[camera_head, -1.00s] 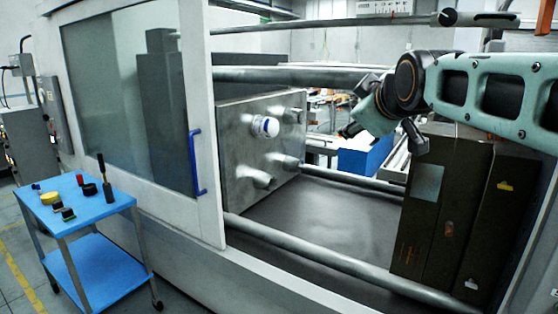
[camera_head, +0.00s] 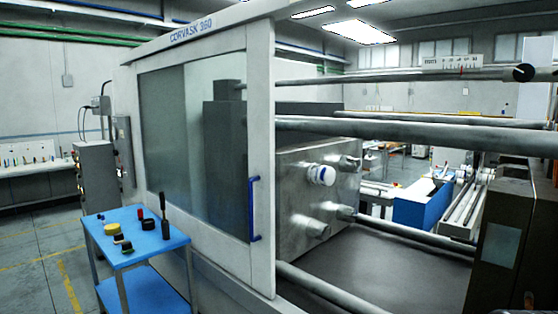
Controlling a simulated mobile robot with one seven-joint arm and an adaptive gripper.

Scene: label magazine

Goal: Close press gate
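The press gate (camera_head: 205,150) is a pale framed sliding door with a large glass window. A blue vertical handle (camera_head: 254,208) is on its right edge. The gate stands at the left of the press, and the opening to its right is uncovered. Through that opening a metal mould block (camera_head: 293,223) with a white round cap (camera_head: 322,174) shows, with steel tie bars (camera_head: 400,133) running across. My gripper is out of the picture, so its state and place are hidden.
A blue cart (camera_head: 128,250) with small jars and tools stands at the front left, close to the gate. A dark block (camera_head: 505,235) sits at the right inside the press. A grey cabinet (camera_head: 98,190) is at the far left, with open floor near it.

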